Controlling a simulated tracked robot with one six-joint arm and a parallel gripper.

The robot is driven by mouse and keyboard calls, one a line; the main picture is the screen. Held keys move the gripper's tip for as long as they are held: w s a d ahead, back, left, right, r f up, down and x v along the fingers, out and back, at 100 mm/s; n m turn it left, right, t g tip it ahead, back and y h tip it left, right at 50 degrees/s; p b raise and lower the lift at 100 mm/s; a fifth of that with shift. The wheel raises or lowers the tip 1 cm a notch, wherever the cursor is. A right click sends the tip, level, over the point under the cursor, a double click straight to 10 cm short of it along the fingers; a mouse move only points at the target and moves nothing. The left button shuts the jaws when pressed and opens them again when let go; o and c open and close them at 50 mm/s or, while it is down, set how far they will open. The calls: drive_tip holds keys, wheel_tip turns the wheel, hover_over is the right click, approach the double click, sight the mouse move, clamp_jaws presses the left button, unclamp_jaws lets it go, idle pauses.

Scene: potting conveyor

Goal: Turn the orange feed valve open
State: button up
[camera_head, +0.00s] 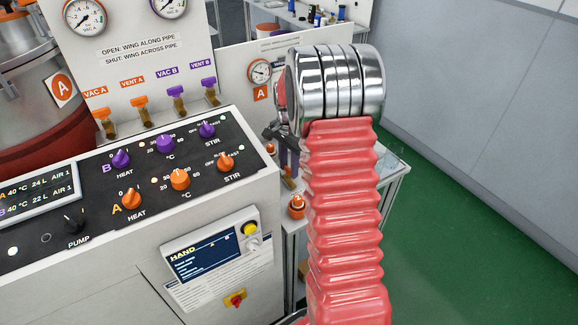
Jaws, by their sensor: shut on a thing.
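My gripper (272,136) is small and dark in the head view, left of my arm's silver wrist, and my arm hides part of it. Its jaws are shut, at a small orange part (270,149) that I take to be the orange feed valve. Its angle and the exact contact cannot be made out. A purple part (283,156) stands just right of it, partly behind my arm. A round gauge (259,72) and an orange A label (261,93) are on the white panel above.
The control console (140,170) with orange and purple knobs fills the left. Orange and purple vacuum and vent valves stand behind it. An orange-topped fitting (296,206) sits on a white bench beside my arm. Green floor (460,230) on the right is clear.

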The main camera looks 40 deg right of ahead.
sight(289, 169)
drive_tip(key=shift+a+m, duration=0.1)
drive_tip(key=shift+m, duration=0.7)
drive_tip(key=o, duration=1)
drive_tip(key=shift+o, duration=0.2)
wheel_tip(289, 169, up, 14)
drive_tip(key=shift+f, duration=0.15)
idle(0.3)
